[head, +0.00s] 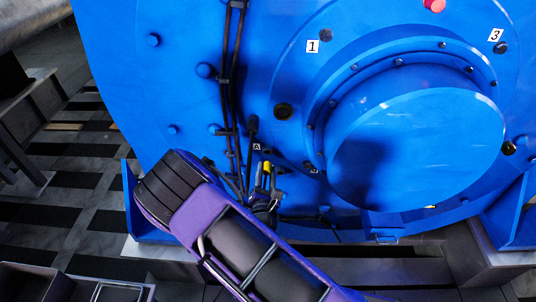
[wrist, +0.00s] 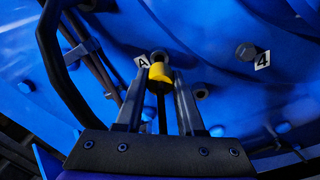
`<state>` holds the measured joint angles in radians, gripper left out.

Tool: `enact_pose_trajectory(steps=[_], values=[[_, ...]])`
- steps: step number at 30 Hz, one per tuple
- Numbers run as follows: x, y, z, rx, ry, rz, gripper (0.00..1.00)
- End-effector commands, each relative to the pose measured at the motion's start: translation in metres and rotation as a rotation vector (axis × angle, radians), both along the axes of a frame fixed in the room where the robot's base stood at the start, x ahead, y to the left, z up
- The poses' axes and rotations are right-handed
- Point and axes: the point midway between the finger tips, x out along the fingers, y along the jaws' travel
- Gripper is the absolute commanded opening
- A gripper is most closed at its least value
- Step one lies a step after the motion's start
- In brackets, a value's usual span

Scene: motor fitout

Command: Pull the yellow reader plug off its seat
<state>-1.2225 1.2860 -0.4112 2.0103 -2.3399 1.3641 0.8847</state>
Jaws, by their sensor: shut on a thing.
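The yellow reader plug (wrist: 160,73) is between the two grey fingers of my gripper (wrist: 159,85) in the wrist view, and the gripper is shut on it. A dark cable runs down from the plug between the fingers. A round grey end shows just beyond the yellow band, beside the label A (wrist: 143,62). I cannot tell whether the plug is on its seat or apart from it. In the head view the yellow plug (head: 267,166) shows small at the tips of my gripper (head: 267,177), close to the blue motor face.
The large blue motor housing (head: 400,140) fills most of the head view. Black cables (head: 231,80) run down its face left of the gripper, and a thick one (wrist: 62,80) passes close in the wrist view. A bolt (wrist: 246,50) and label 4 (wrist: 262,60) are to the right.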

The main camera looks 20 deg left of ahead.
Motion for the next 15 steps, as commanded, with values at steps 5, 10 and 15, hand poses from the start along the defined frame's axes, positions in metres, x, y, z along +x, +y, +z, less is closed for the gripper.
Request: enact_pose_trajectory(steps=[5,10,15], values=[[-0.0069,-0.0016,0.0005,-0.001,0.001,0.001,0.00],[-0.0102,-0.0024,0.0004,-0.001,0.000,0.001,0.00],[-0.0103,-0.0023,0.0002,-0.001,-0.001,0.001,0.00]])
